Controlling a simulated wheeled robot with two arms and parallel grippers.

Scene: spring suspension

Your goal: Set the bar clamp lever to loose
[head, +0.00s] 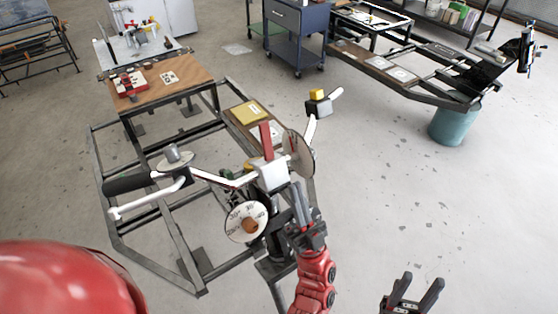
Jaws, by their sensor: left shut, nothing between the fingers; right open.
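A bar clamp lever (266,139), red and upright, stands over the pale clamp block (272,177) on the white handlebar (215,179). My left gripper (299,188) is shut and empty, just below and right of the clamp block. I cannot tell whether it touches anything there. My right gripper (416,281) is open and empty at the bottom edge, over the floor and well apart from the handlebar. The lever's marked positions are not visible.
The handlebar carries a black grip (128,184) on the left and a round numbered dial (246,222) below. A grey metal frame (153,256) surrounds its stand. A wooden bench (188,74) stands behind left. The floor at right is clear up to a teal bin (452,127).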

